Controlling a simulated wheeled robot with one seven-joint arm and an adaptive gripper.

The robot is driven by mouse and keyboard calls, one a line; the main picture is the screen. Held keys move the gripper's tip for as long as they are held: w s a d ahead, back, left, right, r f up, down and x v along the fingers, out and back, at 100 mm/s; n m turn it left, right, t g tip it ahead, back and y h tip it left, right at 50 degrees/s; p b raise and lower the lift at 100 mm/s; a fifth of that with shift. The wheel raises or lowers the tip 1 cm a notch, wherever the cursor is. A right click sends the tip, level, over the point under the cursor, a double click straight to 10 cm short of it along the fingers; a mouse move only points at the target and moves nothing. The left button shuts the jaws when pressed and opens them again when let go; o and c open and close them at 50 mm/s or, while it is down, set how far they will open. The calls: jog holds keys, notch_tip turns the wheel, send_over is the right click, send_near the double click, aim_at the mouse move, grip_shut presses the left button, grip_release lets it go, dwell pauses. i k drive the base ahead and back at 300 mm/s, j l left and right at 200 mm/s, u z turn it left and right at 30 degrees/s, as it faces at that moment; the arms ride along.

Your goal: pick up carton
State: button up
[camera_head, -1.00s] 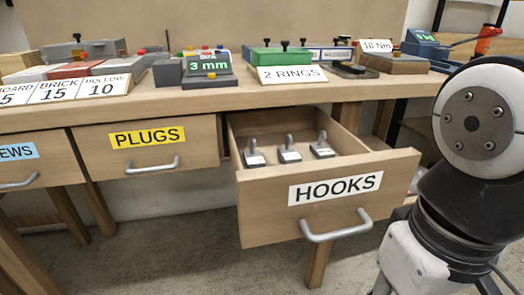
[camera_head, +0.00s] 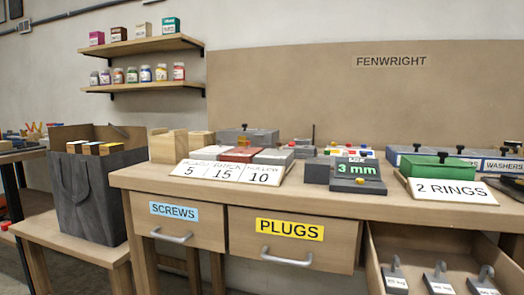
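I cannot tell which one the task calls the carton. A grey bag (camera_head: 92,205) on a low bench at the left holds several upright items with coloured tops; their lower parts are hidden. My gripper is out of view.
The workbench (camera_head: 142,181) bears sample blocks, a 3 mm display (camera_head: 358,172) and a green case (camera_head: 438,167). Screws (camera_head: 178,225) and plugs (camera_head: 291,242) drawers are shut. An open drawer (camera_head: 374,270) with hooks juts out at lower right. Jars line the lower shelf (camera_head: 143,86).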

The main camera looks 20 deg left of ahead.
aim_at(73, 147)
jog(key=i+j+u, duration=0.1)
jog(key=u, duration=0.35)
jog(key=j+u, duration=0.1)
jog(key=u, duration=0.35)
jog(key=i, duration=0.05)
